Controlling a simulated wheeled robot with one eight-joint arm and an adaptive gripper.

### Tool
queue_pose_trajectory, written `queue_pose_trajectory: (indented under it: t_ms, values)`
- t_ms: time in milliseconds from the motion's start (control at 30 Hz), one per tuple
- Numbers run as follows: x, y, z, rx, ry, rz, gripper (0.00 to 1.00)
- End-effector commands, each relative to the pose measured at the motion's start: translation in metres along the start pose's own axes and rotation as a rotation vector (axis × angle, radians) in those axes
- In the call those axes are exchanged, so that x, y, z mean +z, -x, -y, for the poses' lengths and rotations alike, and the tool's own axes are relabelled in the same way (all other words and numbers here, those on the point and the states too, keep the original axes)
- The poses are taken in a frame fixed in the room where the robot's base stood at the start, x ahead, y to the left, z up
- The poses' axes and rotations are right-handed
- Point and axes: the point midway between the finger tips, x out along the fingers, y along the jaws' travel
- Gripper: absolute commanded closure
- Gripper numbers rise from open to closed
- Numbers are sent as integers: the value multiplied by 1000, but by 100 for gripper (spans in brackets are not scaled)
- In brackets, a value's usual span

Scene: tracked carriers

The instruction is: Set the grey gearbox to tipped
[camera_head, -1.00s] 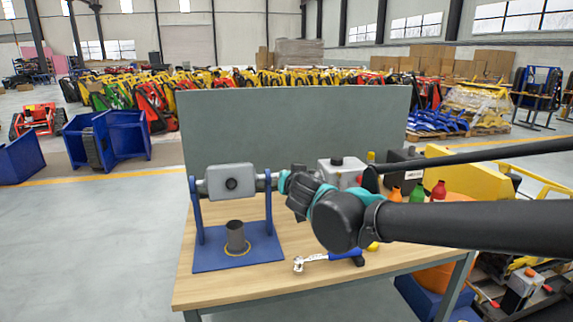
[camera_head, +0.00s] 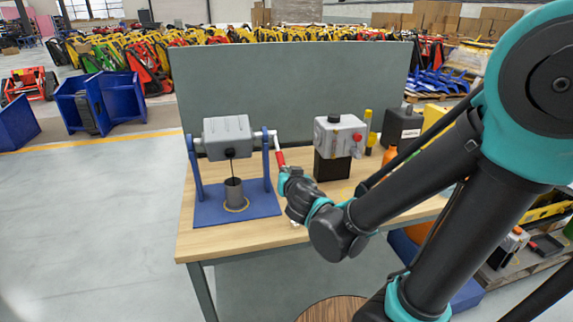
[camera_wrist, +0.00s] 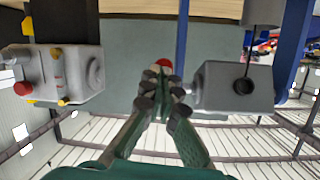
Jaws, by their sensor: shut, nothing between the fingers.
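The grey gearbox (camera_head: 227,138) hangs between the uprights of a blue stand (camera_head: 262,206), turned so its dark round port (camera_head: 230,153) faces forward and down. A thin dark stream runs from the port into a grey cup (camera_head: 234,192) on the stand's base. A crank with a red handle (camera_head: 280,158) hangs down at the stand's right side. My gripper (camera_head: 283,177) is just below the handle, shut and empty. In the wrist view, the shut fingertips (camera_wrist: 163,75) are close to the red handle end (camera_wrist: 164,62); contact is unclear. The gearbox (camera_wrist: 228,88) is beside them.
A second grey box (camera_head: 340,136) with a red knob stands on a black block to the right. Bottles and a black container (camera_head: 402,128) stand farther right on the wooden table (camera_head: 200,243). A grey panel (camera_head: 290,85) closes the back.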

Motion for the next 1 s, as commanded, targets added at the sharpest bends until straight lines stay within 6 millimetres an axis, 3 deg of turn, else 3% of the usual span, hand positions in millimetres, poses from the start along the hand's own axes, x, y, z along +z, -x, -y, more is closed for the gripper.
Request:
queue_pose_trajectory:
  t_ms: [200, 733, 1000]
  values:
    - [6, -11, -2, 15, -9, 8, 100]
    - [6, -12, 1, 5, -5, 4, 100]
    - [-5, -18, 3, 4, -3, 2, 100]
